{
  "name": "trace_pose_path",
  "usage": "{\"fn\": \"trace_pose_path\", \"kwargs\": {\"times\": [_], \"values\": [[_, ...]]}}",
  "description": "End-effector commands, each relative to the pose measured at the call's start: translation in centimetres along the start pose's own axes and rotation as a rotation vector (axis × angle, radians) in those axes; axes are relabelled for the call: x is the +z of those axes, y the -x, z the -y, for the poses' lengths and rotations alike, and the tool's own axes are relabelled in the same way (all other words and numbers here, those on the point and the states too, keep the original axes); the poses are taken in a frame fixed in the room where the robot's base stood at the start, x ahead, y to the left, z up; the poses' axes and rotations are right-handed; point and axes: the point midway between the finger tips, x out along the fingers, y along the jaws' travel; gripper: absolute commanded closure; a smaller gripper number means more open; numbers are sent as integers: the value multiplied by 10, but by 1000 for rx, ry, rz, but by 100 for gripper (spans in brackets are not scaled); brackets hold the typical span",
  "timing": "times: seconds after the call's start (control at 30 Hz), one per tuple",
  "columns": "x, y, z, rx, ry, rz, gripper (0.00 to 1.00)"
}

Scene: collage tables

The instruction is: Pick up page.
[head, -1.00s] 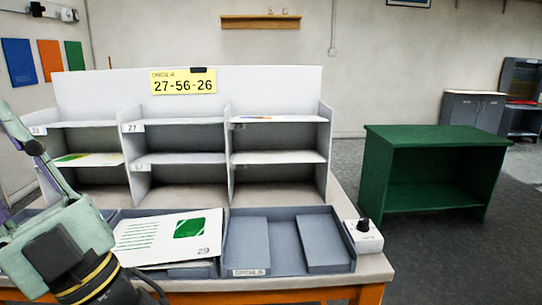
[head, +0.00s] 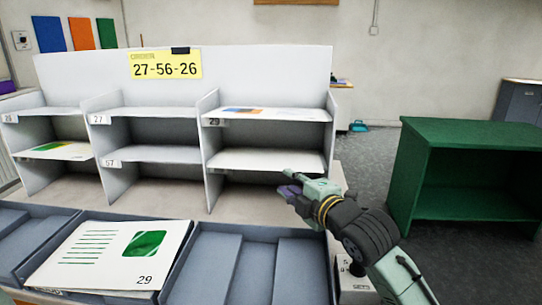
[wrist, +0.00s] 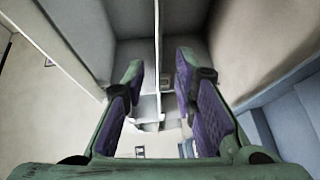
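A white page (head: 112,252) marked 29, with green text lines and a green picture, lies in the front tray at the left. Another page (head: 57,150) with a green and yellow print lies on the middle shelf of the left column. A third page (head: 258,113) with blue and orange print lies on the top shelf of the right column. My gripper (head: 288,191) is in front of the right column, below its middle shelf, apart from all three pages. In the wrist view my gripper (wrist: 160,100) has its purple-padded fingers spread with nothing held between them.
A white shelf rack (head: 150,130) with numbered labels stands behind grey trays (head: 197,262). A yellow sign (head: 166,66) on the rack's back panel reads 27-56-26. A green cabinet (head: 415,180) stands at the right, with open floor between it and the table.

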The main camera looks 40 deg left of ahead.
Motion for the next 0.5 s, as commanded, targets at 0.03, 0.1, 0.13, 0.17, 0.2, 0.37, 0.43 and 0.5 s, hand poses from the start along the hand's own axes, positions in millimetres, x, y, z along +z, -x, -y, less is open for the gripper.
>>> {"fn": "trace_pose_path", "kwargs": {"times": [0.03, 0.1, 0.13, 0.17, 0.2, 0.37, 0.43, 0.5], "values": [[-2, -9, -2, -1, -1, -4, 74], [-1, -20, -3, 1, -2, -2, 74], [-2, -23, -3, 1, -2, -3, 74], [-2, -27, -3, 1, -2, -3, 74], [-1, -30, -2, 1, -2, -1, 74], [-2, -42, -4, 3, -3, -3, 74], [-3, -52, -6, 2, -2, -2, 74], [-4, -63, -7, 2, -3, -3, 74]]}}
